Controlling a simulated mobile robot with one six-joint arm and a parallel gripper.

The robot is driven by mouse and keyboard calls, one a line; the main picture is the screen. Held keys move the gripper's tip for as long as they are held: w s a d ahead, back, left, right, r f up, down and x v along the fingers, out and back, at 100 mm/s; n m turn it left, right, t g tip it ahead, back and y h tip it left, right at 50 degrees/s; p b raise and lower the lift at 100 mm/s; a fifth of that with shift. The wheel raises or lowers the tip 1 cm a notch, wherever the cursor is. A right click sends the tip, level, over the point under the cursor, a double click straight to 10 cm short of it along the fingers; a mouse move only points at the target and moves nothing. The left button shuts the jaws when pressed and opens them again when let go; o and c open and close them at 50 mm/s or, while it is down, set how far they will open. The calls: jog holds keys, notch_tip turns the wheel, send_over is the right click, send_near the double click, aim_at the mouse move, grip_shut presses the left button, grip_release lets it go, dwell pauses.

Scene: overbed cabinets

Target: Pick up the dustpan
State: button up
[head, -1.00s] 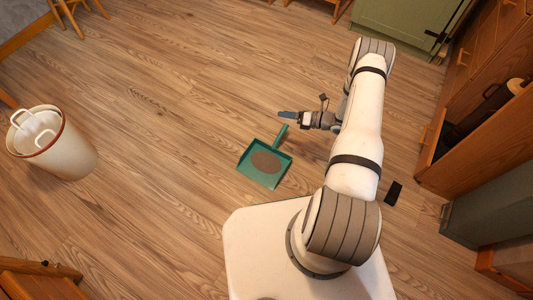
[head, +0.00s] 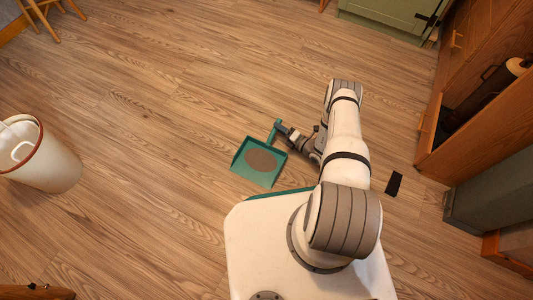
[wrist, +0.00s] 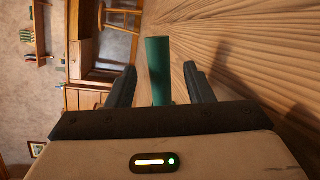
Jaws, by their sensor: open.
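The teal dustpan (head: 240,172) lies on the wooden floor, left of my arm in the head view. A brown round patch (head: 261,161) shows in its pan. Its handle (head: 274,127) points up and away in the head view. My gripper (head: 281,129) is at the handle, low over the floor. In the wrist view the teal handle (wrist: 158,70) stands between the two dark fingers of my gripper (wrist: 159,82), with gaps on both sides. The fingers are open. The pan is not visible in the wrist view.
A white bin (head: 45,165) with a red rim stands at the left. A black flat object (head: 394,184) lies on the floor right of my arm. Wooden cabinets (head: 470,110) line the right, and a green cabinet (head: 390,18) stands at the back. Floor around the dustpan is clear.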

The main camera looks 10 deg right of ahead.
jog(key=x, duration=0.2)
jog(key=shift+w+a+f, duration=0.1)
jog(key=shift+w+a, duration=0.05)
jog(key=shift+a, duration=0.1)
grip_shut()
dwell(0.3)
